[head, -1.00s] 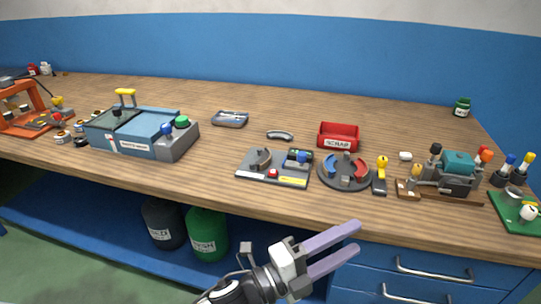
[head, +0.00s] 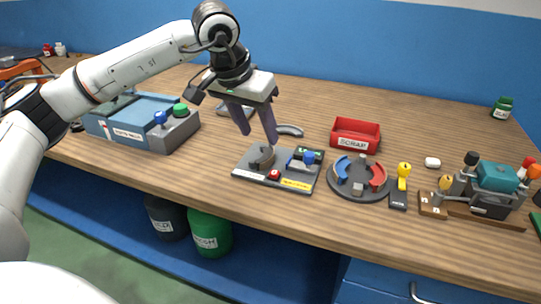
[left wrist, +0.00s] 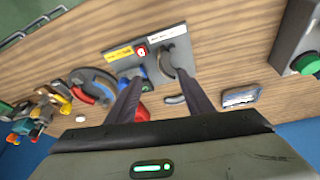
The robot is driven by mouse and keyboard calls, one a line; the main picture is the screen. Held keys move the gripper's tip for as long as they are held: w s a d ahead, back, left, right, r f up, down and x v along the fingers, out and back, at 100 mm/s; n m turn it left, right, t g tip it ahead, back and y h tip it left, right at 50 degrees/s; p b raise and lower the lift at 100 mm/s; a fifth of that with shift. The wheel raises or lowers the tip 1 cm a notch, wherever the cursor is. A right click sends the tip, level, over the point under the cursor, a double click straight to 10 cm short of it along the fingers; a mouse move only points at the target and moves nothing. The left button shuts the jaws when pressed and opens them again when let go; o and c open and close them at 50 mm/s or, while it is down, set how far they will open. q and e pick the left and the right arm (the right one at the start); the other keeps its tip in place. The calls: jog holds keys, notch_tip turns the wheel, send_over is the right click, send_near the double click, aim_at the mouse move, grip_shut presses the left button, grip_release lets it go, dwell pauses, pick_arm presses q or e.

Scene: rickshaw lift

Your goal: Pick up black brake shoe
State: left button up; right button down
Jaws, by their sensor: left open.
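A dark curved brake shoe (head: 262,158) stands on a grey fixture plate (head: 243,174) near the front of the bench. In the left wrist view the shoe (left wrist: 166,62) shows dark and curved on the plate (left wrist: 180,32). My left gripper (head: 259,138) is open and empty, fingers pointing down, above and just behind the shoe in the head view. In the left wrist view its fingertips (left wrist: 157,76) lie either side of the shoe's lower end in the picture; contact is not visible. My right gripper is not in view.
A loose grey curved piece (head: 290,130) lies behind the plate. A red scrap bin (head: 354,146), a round holder (head: 360,195) with red and blue pieces, and a yellow-handled tool (head: 403,170) stand right. A blue-grey machine (head: 125,128) stands left. The back of the bench is mostly clear.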

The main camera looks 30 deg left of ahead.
aim_at(266, 156)
pick_arm(q)
jog(key=x, duration=0.3)
jog(key=shift+w+a+f, duration=0.15)
jog(key=shift+a+f, duration=0.05)
jog(key=shift+a, duration=0.15)
jog(key=shift+x, duration=3.2)
jog(key=shift+a, duration=0.15)
jog(key=c, duration=1.1)
grip_shut()
jog(key=shift+r, duration=0.3)
notch_tip(266, 156, up, 10)
jog(key=shift+f, duration=0.25)
